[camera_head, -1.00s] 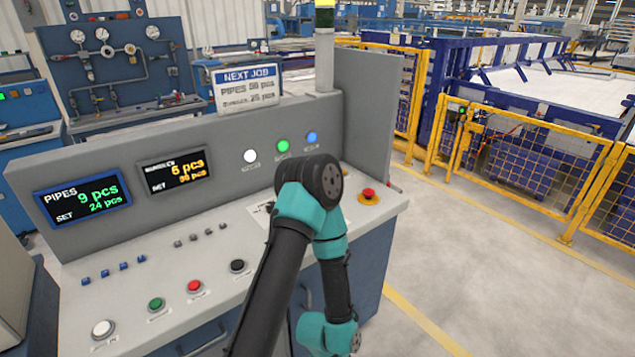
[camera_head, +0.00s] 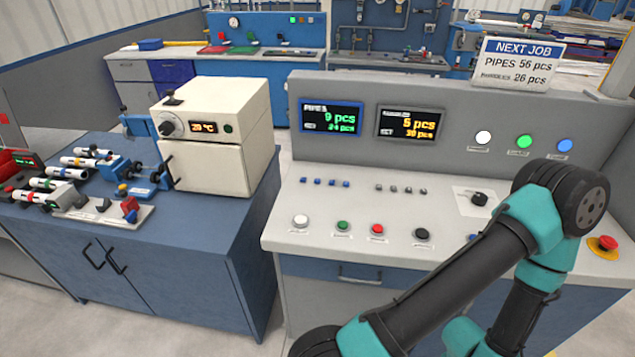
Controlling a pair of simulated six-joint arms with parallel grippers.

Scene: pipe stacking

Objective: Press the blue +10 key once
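A small row of blue keys (camera_head: 325,182) sits on the light grey console desk (camera_head: 350,205), below the pipes display (camera_head: 332,117). Their labels are too small to read, so I cannot tell which one is +10. The pipes display has a blue frame and reads 9 pcs in green, with a set line that looks like 24 pcs. One of my arms crosses the console's right side, its elbow over the desk. No gripper shows, and no part of my arm covers the blue keys.
A row of grey keys (camera_head: 400,189) lies right of the blue ones under a second display (camera_head: 410,123). White, green, red and black buttons (camera_head: 378,229) line the front. A red emergency button (camera_head: 605,243) is at right. A sign (camera_head: 516,64) reads NEXT JOB, PIPES 56 pcs.

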